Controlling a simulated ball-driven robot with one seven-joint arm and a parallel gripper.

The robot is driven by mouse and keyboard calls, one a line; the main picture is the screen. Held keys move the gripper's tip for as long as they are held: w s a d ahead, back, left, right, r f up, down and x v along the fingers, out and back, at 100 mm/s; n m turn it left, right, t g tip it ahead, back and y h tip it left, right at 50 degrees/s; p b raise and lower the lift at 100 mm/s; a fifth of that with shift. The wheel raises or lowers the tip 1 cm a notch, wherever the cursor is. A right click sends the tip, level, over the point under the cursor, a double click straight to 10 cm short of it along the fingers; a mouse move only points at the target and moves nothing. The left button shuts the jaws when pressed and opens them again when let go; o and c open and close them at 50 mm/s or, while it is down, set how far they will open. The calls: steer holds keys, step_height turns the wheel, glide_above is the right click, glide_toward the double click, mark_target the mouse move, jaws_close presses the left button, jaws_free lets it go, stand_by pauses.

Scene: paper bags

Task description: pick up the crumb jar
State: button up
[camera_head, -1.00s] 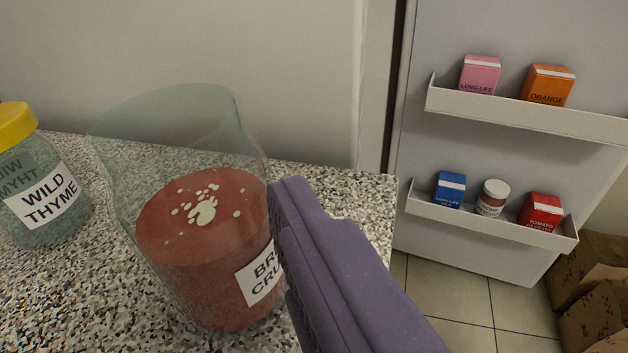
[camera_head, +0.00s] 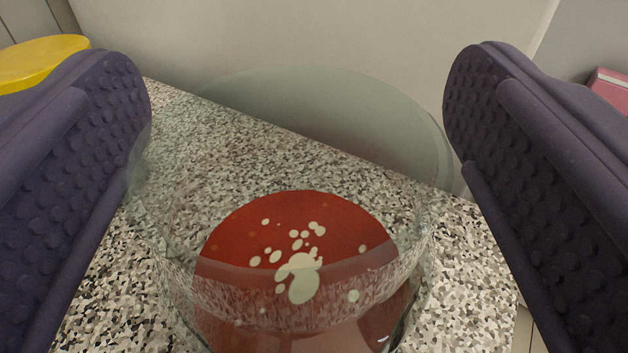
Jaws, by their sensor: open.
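The crumb jar (camera_head: 300,255) is a clear, open-topped glass jar with a red filling and pale flecks on it. It stands on the speckled counter, in the middle of the view. My gripper (camera_head: 300,180) is open, with one purple finger to the left of the jar and one to the right. The jar's rim lies between the fingers, and neither finger is clearly closed on it. The left finger overlaps the jar's left edge in the picture; I cannot tell if they touch. The jar's label is not readable from here.
A yellow lid (camera_head: 38,62) shows at the upper left, partly hidden behind my left finger. The speckled counter (camera_head: 470,260) has its right edge near my right finger. A pale wall (camera_head: 330,50) stands close behind the jar. A pink carton (camera_head: 609,88) shows at the right.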

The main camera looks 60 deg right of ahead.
steer(key=shift+w+d, duration=0.4)
steer(key=shift+d, duration=0.1)
jaws_close()
steer(key=shift+r, duration=0.1)
